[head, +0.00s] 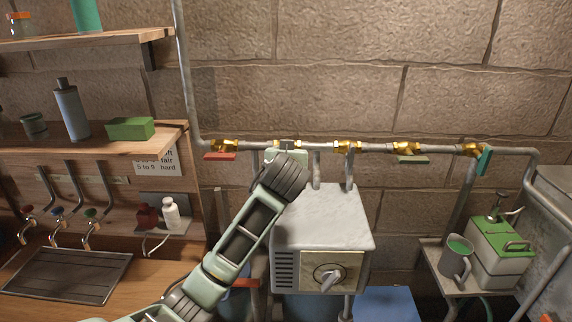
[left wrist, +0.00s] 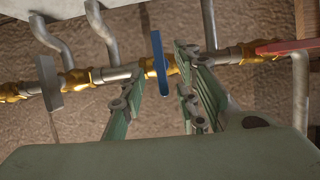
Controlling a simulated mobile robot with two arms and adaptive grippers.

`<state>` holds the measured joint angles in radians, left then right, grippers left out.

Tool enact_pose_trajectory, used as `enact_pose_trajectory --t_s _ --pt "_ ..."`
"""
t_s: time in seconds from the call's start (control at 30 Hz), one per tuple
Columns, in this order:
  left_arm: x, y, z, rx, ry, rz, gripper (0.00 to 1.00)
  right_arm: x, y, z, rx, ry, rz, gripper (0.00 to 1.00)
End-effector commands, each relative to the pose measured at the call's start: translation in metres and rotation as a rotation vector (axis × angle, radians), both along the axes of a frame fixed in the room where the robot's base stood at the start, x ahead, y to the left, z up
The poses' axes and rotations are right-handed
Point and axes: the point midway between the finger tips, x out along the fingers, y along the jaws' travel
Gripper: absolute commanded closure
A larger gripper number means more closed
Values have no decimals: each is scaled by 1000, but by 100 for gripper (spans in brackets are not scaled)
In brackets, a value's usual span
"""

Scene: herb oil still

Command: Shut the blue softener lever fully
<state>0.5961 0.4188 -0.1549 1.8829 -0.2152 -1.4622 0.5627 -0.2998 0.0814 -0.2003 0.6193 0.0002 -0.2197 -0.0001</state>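The blue lever (left wrist: 160,62) shows in the left wrist view on a brass valve of the wall pipe. It is seen edge-on and stands across the pipe's line. My left gripper (left wrist: 158,88) is open, with one finger on each side of the lever. I see gaps between the lever and the fingers; contact is not visible. In the head view my left gripper (head: 287,154) is up at the pipe and hides the blue lever. My right gripper is in neither view.
A red lever (head: 220,156) lies along the pipe on one side, and a grey lever (head: 349,172) hangs across it on the other. An olive lever (head: 411,159) and a teal lever (head: 484,161) sit further right. A boxy unit (head: 322,215) stands below.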

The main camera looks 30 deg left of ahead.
Motion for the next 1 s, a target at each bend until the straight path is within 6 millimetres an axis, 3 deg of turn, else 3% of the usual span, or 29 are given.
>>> enact_pose_trajectory --t_s 0.2,0.4,1.0 --pt "-36 -23 18 -1 -3 -2 71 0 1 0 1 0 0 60" --pt "-54 -35 26 -1 1 -1 71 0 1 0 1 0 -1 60" --pt "-58 -37 28 0 1 0 71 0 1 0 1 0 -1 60"
